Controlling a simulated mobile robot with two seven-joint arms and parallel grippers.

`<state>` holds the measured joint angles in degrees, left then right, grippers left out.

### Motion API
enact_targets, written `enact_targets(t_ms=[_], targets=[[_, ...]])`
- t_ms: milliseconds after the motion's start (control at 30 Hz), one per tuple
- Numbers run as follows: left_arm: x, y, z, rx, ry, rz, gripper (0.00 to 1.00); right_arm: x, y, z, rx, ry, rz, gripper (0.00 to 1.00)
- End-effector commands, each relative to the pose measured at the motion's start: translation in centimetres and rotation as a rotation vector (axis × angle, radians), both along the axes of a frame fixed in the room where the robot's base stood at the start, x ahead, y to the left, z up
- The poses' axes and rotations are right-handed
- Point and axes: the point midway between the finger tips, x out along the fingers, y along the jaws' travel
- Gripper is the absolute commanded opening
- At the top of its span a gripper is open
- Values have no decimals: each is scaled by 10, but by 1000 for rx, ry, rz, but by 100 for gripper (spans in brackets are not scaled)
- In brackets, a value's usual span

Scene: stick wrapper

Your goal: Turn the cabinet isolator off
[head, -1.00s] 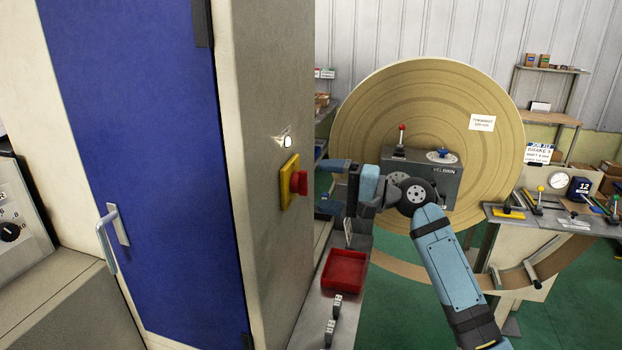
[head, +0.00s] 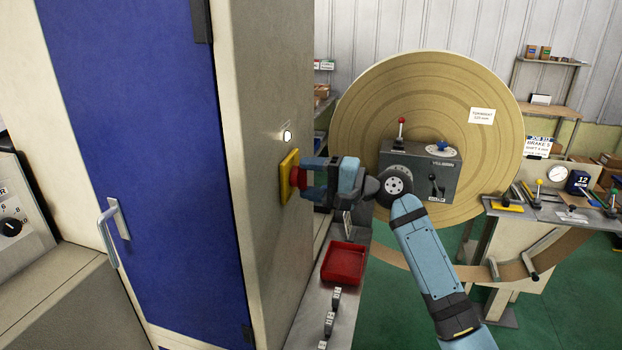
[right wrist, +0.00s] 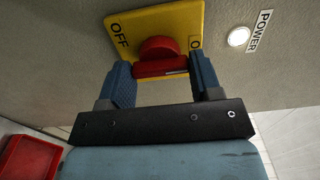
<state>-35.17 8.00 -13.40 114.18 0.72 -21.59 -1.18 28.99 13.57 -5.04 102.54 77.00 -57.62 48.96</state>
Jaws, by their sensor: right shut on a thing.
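The isolator is a yellow plate (head: 287,180) with a red knob (head: 296,177) on the side of the cabinet (head: 262,235). My right gripper (head: 306,178) is at the knob, its fingers on either side of it and shut on it. In the right wrist view, the red knob (right wrist: 158,47) has a handle bar lying across, between the two blue fingers (right wrist: 163,73). A pale mark on the bar is at its right end. "OFF" is printed on the plate's left; the label on the right is partly hidden by a finger. My left gripper is not in view.
A white lamp (head: 287,136), marked POWER in the wrist view, looks bright above the isolator. A red tray (head: 344,262) lies on a narrow bench below the arm. A grey control box (head: 420,172) stands before a large roll (head: 360,110) behind my arm.

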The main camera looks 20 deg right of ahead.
Motion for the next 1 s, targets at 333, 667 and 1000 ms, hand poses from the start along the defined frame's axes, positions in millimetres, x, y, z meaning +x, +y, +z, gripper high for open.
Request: enact_targets(t_ms=[333,667,1000], targets=[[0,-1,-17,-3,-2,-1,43,0,-1,-4,-67,-98,-1,35],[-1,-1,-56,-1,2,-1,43,0,-1,-5,-227,-336,-1,35],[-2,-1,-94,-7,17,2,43,0,-1,-5,-407,-603,-1,35]])
